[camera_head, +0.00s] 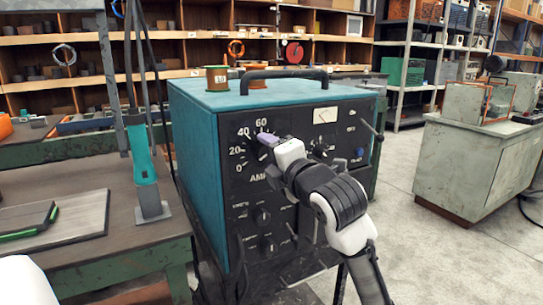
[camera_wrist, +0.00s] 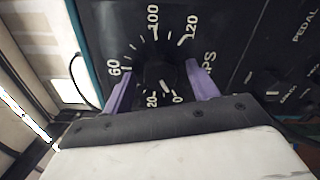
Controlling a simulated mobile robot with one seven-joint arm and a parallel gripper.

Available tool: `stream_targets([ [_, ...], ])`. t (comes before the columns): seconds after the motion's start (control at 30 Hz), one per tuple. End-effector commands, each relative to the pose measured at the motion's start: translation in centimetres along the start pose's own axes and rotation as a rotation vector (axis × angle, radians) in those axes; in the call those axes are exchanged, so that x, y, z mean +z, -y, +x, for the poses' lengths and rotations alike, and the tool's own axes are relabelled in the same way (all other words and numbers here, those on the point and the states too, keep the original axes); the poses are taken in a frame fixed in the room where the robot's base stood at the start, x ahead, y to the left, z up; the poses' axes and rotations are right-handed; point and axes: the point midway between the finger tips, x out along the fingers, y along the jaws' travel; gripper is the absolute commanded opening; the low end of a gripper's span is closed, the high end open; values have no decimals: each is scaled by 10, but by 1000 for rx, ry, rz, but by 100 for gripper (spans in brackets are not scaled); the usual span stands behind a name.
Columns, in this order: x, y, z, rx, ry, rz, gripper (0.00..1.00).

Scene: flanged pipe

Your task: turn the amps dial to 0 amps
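The amps dial (camera_wrist: 158,72) is a dark round knob on the black front panel of a teal machine (camera_head: 215,125). In the wrist view, white numbers ring it, with 60, 100, 120, 20 and 0 readable. A small pale mark shows on the knob's lower side, towards the 0 and 20 side. My gripper (camera_wrist: 160,75) has two purple fingers spread apart, one on each side of the knob, with dark gaps between.
Another knob (camera_head: 318,150) and a meter (camera_head: 326,115) are on the panel right of my gripper, with a blue button (camera_head: 360,152) further right. Lower knobs (camera_head: 262,216) are below.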

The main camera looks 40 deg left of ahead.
Motion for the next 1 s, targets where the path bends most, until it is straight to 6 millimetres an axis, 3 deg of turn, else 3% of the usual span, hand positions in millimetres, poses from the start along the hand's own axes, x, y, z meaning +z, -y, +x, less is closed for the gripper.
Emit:
stream_targets([
  [0.27, 1, 0, -8, 1, 2, 1, 59],
  [0.37, 2, 0, -23, 3, 4, 0, 59],
  [0.7, 1, 1, -100, 2, 5, 1, 59],
  [1.0, 0, 0, -136, 0, 0, 0, 59],
])
